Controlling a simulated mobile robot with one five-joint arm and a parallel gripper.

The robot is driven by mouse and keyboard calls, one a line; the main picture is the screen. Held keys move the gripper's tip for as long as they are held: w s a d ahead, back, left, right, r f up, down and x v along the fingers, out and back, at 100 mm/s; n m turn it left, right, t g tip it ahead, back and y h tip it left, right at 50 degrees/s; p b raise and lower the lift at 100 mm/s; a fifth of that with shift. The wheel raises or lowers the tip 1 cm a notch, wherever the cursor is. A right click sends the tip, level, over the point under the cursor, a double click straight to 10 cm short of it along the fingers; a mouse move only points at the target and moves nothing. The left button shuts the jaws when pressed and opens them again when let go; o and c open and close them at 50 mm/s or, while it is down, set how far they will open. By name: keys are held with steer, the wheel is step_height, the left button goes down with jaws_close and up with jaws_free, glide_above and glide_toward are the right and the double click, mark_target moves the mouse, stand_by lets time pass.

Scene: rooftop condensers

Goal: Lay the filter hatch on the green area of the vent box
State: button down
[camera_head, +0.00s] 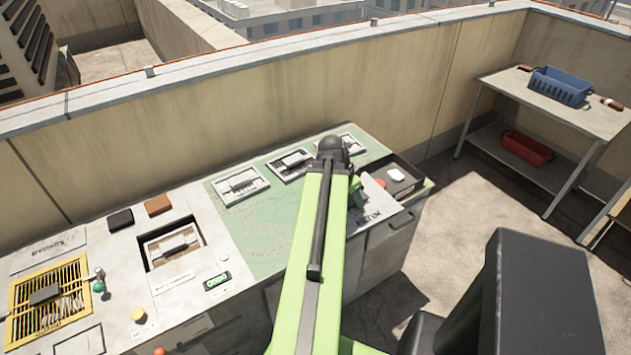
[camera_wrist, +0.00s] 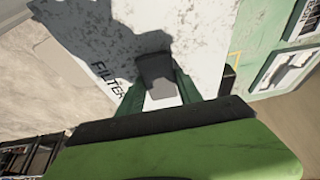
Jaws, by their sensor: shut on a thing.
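The vent box (camera_head: 65,275) is a long pale bench by the wall. Its green area (camera_head: 262,232) is flat, with bare room at the front and several grey grilles along the back. My gripper sits past the end of my green arm, over the box's right part, mostly hidden in the head view. In the wrist view my gripper (camera_wrist: 157,100) is shut on a dark grey block, seemingly the handle of the filter hatch (camera_wrist: 155,68). A pale speckled surface marked FILTER lies below. The hatch's full outline cannot be made out. The green area (camera_wrist: 250,42) shows at the right.
A dark open compartment (camera_head: 425,187) at the box's right end holds a white piece and a red one. A black block, a brown block, a recessed panel and a yellow-framed wire grid occupy the left. A shelf table (camera_head: 535,90) with a blue basket (camera_head: 560,87) stands apart at right.

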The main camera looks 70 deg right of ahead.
steer(key=shift+w+a, duration=0.15)
steer(key=shift+a, duration=0.35)
steer(key=shift+n, duration=0.3)
steer(key=w+d+f+b, duration=0.2)
steer(key=w, duration=0.1)
steer(key=w+d+f+b, duration=0.2)
steer(key=w, duration=0.2)
steer(key=w+d+f+b, duration=0.2)
steer(key=w+f+b, duration=0.1)
steer(key=shift+w+f, duration=0.1)
steer(key=shift+w, duration=0.1)
step_height(320, 180, down, 4)
steer(key=b, duration=0.4)
steer(key=shift+f, duration=0.2)
steer(key=shift+r, duration=0.3)
steer(key=shift+f, duration=0.25)
steer(key=c, duration=0.8)
jaws_free()
steer(key=shift+r, duration=0.1)
